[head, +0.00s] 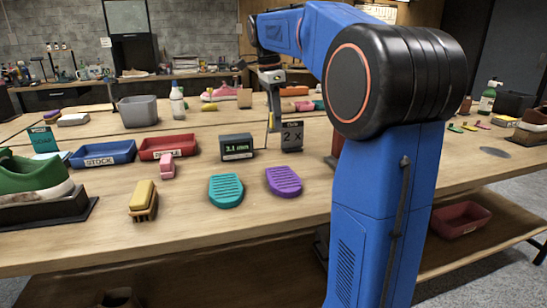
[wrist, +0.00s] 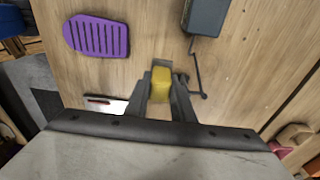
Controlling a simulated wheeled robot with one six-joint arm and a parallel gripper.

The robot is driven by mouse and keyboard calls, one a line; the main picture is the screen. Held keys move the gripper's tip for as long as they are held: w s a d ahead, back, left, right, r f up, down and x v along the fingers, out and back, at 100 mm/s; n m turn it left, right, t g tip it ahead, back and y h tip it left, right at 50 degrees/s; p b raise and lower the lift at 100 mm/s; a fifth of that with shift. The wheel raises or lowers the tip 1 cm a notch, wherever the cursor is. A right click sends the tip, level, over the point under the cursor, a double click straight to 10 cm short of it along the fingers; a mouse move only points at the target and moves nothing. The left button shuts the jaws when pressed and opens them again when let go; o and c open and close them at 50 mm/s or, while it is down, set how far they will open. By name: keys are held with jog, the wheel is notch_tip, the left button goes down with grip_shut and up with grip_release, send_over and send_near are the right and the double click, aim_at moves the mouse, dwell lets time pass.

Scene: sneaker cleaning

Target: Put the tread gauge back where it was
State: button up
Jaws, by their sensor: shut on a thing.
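My gripper (wrist: 162,82) is shut on a small yellow block, which I take to be the tread gauge (wrist: 161,76). It sits between the two dark fingers in the wrist view. In the head view my gripper (head: 273,112) points down over the bench, behind the dark readout box marked 3.1 mm (head: 236,147) and close to the dark sign marked 2 X (head: 291,136). The held piece is very small there. In the wrist view a dark block (wrist: 206,14), likely the readout, has a thin dark line (wrist: 196,65) running from it. I cannot tell whether the piece touches the bench.
A purple sole (head: 284,181) and a teal sole (head: 226,190) lie in front.

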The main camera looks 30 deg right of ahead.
jog(key=shift+f, duration=4.95)
jog(key=shift+f, duration=0.15)
jog(key=o, duration=0.9)
jog(key=r, duration=0.4)
jog(key=a+r, duration=0.1)
jog(key=r, duration=0.7)
jog(key=shift+w+a+r, duration=0.1)
jog(key=shift+w+a, duration=0.1)
jog(key=shift+w, duration=0.05)
